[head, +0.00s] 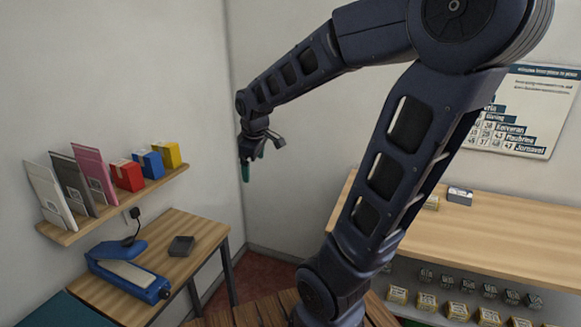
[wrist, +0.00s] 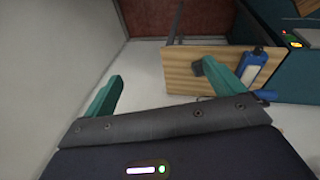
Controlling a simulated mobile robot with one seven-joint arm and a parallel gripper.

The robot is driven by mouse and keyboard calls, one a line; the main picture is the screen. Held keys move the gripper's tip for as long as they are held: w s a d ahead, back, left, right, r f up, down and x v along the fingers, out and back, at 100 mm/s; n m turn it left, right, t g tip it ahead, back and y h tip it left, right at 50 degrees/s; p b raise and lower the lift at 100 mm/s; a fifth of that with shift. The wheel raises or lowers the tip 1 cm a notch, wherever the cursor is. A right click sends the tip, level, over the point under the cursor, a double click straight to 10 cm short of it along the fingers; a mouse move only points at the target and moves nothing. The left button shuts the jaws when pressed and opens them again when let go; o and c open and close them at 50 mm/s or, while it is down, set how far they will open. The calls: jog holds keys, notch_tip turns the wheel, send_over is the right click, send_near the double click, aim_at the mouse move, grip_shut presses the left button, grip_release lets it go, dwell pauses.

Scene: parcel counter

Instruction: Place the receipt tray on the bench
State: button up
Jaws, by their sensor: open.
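A small dark grey tray-like object (head: 181,245), which looks like the receipt tray, lies on a small wooden table (head: 205,232) at the lower left. It also shows in the wrist view, where the dark object (wrist: 198,68) is partly behind a green finger. My gripper (head: 262,158) is raised near the wall corner, above and to the right of that table, apart from the tray. In the wrist view my gripper (wrist: 180,70) has its green fingers wide apart with nothing between them. A slatted wooden surface (head: 262,312), possibly the bench, shows at the bottom of the head view, partly hidden by my arm.
A blue device (head: 130,272) with a pale top stands beside the tray. A wall shelf (head: 120,205) above holds folders and small coloured boxes. A long wooden counter (head: 500,232) with small items is at right. A dark teal surface (head: 70,312) shows at lower left.

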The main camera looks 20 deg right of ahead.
jog(key=s+d+r+m, duration=0.1)
jog(key=s+d+m, duration=0.2)
jog(key=s+m, duration=0.2)
jog(key=s+d+r+m+t, duration=0.1)
jog(key=s+d+r+m, duration=0.1)
jog(key=s+m, duration=0.3)
jog(key=s+d, duration=0.1)
jog(key=s, duration=0.2)
jog(key=shift+d+r, duration=0.15)
jog(key=shift+d, duration=0.2)
